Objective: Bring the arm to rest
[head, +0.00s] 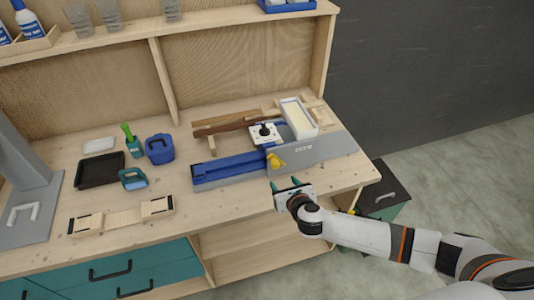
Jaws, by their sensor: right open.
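My right gripper (289,187) is open, with its two teal fingertips apart and pointing toward the bench. It is at the front edge of the wooden workbench (225,215), just in front of a grey and blue machine (300,152). I see nothing between its fingers. My right arm (365,235) comes in from the lower right corner and reaches across the floor side of the bench. My left gripper is not in this view.
A blue rail (230,169) and a yellow part (276,161) sit close behind the gripper. A black tray (101,170), a blue container (159,149) and a wooden jig (122,216) lie to the left. A dark cabinet (382,185) stands right of the bench.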

